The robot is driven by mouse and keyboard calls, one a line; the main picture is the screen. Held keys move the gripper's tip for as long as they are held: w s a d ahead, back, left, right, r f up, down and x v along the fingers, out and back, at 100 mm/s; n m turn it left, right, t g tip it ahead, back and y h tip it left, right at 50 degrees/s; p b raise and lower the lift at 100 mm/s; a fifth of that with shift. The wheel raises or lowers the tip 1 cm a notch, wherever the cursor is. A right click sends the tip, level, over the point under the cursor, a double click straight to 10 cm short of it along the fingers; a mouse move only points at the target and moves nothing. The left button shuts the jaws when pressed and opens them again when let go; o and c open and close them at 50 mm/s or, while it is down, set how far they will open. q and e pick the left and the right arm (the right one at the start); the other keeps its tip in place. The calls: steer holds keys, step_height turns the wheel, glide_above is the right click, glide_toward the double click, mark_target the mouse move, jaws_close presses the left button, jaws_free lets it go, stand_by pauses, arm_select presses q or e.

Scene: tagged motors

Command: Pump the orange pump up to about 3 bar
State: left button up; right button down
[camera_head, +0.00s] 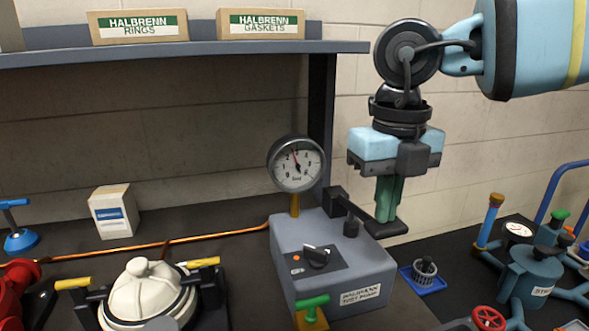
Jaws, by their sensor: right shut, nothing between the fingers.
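No wholly orange pump shows. A grey box (315,257) with a lettered label stands on the bench, with a dark knob and a small orange light on its panel. A round white gauge (297,164) stands on it by an orange-yellow stem. Its needle points nearly straight up, slightly left; the exact reading is too small to be sure of. A black lever (384,229) reaches out from the box to the right. My right gripper (386,212) is shut and empty, green fingers pointing down at the lever's end; contact is unclear. My left gripper is not in view.
A copper pipe (215,236) runs left from the box. A white-lidded pot (147,294) with yellow handles stands front left, a small carton (114,212) behind it. A shelf (180,50) hangs above. A blue tray (422,280) and teal valve piping (530,278) lie right.

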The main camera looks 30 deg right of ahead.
steer(key=shift+f+b, duration=0.75)
steer(key=shift+f, duration=0.35)
steer(key=shift+r+p, duration=1.1)
steer(key=shift+r, duration=1.1)
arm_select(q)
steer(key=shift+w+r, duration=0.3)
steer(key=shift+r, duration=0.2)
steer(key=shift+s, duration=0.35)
